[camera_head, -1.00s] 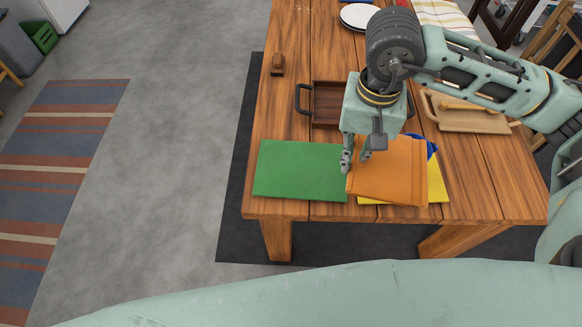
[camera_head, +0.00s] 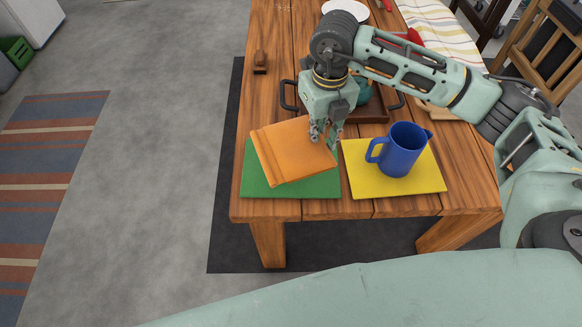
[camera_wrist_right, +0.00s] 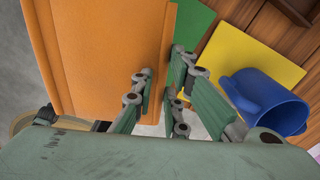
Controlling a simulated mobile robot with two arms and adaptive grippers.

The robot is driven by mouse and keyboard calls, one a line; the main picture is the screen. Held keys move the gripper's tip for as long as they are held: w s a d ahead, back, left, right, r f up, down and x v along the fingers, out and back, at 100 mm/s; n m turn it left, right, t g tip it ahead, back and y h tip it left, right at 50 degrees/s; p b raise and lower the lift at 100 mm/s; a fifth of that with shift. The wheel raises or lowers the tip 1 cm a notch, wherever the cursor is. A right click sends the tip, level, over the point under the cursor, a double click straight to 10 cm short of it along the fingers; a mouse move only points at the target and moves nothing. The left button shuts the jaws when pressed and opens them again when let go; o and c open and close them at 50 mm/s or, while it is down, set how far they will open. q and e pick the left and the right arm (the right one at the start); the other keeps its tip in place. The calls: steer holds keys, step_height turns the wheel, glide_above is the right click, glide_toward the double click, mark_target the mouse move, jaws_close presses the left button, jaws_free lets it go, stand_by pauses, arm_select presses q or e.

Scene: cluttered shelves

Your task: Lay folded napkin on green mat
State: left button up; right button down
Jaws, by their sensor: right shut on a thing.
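The folded orange napkin (camera_head: 290,152) is above the green mat (camera_head: 315,186) at the left of the table's near edge, tilted and covering much of it. My right gripper (camera_head: 325,138) is shut on the napkin's right edge. In the right wrist view the napkin (camera_wrist_right: 105,60) fills the left side, its edge between the fingers (camera_wrist_right: 163,95), with the green mat (camera_wrist_right: 190,25) beyond. Whether the napkin touches the mat is hard to tell. My left gripper is not in view.
A blue pitcher (camera_head: 402,150) stands on a yellow mat (camera_head: 370,178) just right of the green mat. Behind my gripper is a brown wooden tray (camera_head: 372,112). A small brown block (camera_head: 260,63) stands at the back left. The table's front edge is close to the mats.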

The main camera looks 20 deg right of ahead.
steer(key=m, duration=0.2)
steer(key=w+f+m, duration=0.1)
steer(key=shift+d+f+m, duration=0.15)
steer(key=shift+f+m, duration=0.15)
steer(key=shift+m, duration=0.1)
steer(key=shift+f, duration=0.35)
step_height(320, 180, down, 9)
steer(key=shift+s+r+p, duration=0.1)
steer(key=shift+p, duration=0.5)
steer(key=shift+f, duration=0.25)
steer(key=shift+f, duration=0.1)
